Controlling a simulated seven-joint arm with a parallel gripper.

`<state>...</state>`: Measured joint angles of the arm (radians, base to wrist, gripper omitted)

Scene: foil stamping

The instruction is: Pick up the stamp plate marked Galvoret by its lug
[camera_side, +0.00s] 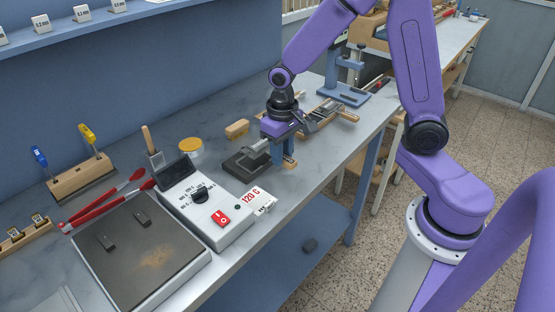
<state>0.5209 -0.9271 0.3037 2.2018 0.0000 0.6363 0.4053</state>
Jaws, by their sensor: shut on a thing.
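My gripper (285,163) is low over the bench, just right of a dark grey vice-like block (244,162). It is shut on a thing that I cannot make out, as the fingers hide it. A small piece of wood shows at the fingertips. Small dark pieces with pale marks (15,235) sit in a wooden rack at the left edge. No marking can be read as Galvoret.
Red-handled tongs (108,200) lie behind the hotplate. The control box (205,205) and a 120 C card (258,199) stand between it and my gripper.

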